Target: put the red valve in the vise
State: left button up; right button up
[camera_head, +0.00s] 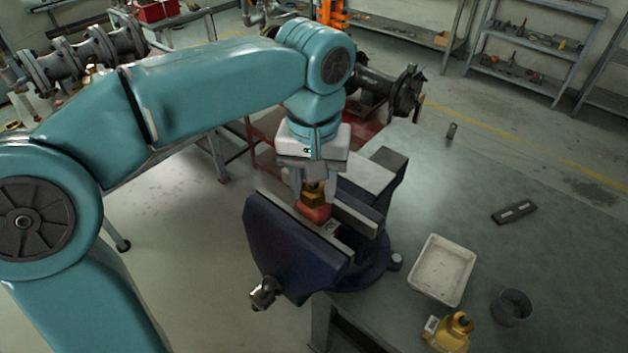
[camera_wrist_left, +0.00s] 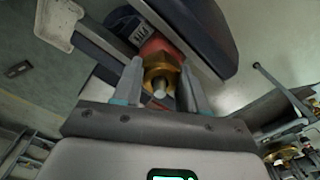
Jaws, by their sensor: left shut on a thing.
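The red valve (camera_head: 315,212) is a small red body with a brass-coloured top. My left gripper (camera_head: 313,192) points down and is shut on the valve at its brass part. The valve is between the open jaws of the dark blue vise (camera_head: 295,245), low in the gap. In the left wrist view the valve (camera_wrist_left: 160,65) sits between the two grey fingertips, with the vise jaws (camera_wrist_left: 200,30) on both sides. I cannot tell whether the jaws touch it or whether it rests on the vise. My right gripper is not in view.
The vise is at the left edge of the grey workbench (camera_head: 480,190). On the bench are a white tray (camera_head: 442,270), a grey cup (camera_head: 511,307), a yellow valve (camera_head: 450,332), a dark flat block (camera_head: 514,212) and a small cylinder (camera_head: 452,131). Shelves (camera_head: 535,50) stand behind.

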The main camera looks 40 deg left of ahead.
pick_arm(q)
jog(key=o, duration=1.3)
jog(key=shift+c, duration=0.2)
notch_tip(320, 180, up, 7)
jog(key=p, duration=0.7)
jog(key=shift+s, duration=0.15)
